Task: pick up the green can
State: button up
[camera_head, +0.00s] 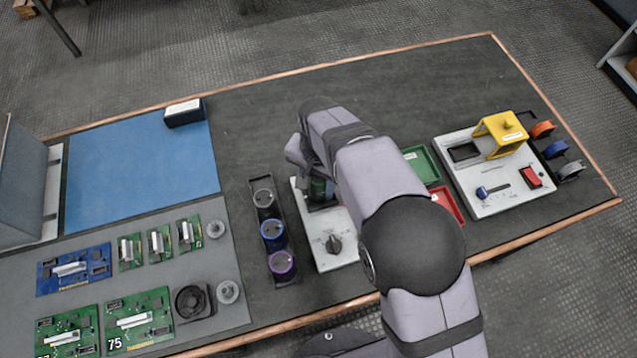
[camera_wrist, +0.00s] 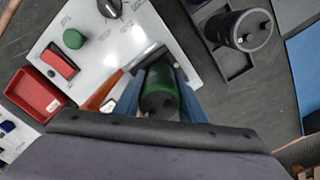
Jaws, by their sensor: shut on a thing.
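The green can (camera_wrist: 160,88) stands between the blue fingers of my gripper (camera_wrist: 158,95), with its dark end toward the wrist camera. My gripper is shut on it. In the head view, a small part of the green can (camera_head: 318,188) shows at the far end of the white panel (camera_head: 312,228), and my arm hides most of my gripper. In the wrist view, the can is at the edge of the panel (camera_wrist: 100,45), by a dark square opening. I cannot tell whether it sits in the opening or is held above it.
A black rack (camera_head: 255,210) left of the panel holds a grey-black can (camera_head: 264,198), a blue can (camera_head: 272,230) and a purple can (camera_head: 282,263). The panel has a black knob (camera_head: 334,245). Green (camera_head: 425,165) and red (camera_head: 448,203) trays lie right of my arm.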

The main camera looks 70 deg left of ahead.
notch_tip(320, 180, up, 18)
jog(key=b, duration=0.1)
dwell(0.5)
jog(key=shift+w, duration=0.1)
